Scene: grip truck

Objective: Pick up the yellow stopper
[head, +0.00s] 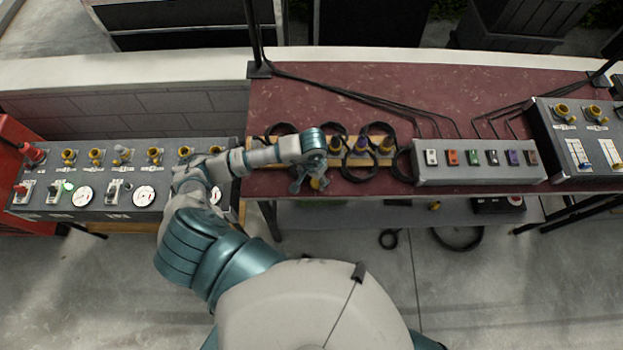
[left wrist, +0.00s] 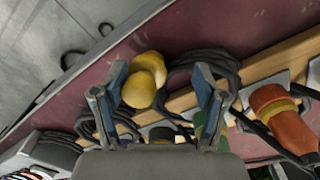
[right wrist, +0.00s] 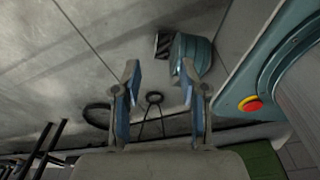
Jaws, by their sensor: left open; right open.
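The yellow stopper (left wrist: 139,90) is a rounded yellow piece with two lobes. In the left wrist view it shows between the open fingers of my left gripper (left wrist: 160,80), nearer the left finger; I cannot tell whether they touch. In the head view a yellow bit of it (head: 318,184) shows at the fingers of my left gripper (head: 309,181), at the front edge of the red table. My right gripper (right wrist: 159,74) is open and empty over the grey floor in the right wrist view. The head view does not show it.
An orange plug (left wrist: 277,112) stands right of my left gripper. A grey switch box (head: 480,174) is to the right, a dial panel (head: 100,192) to the left.

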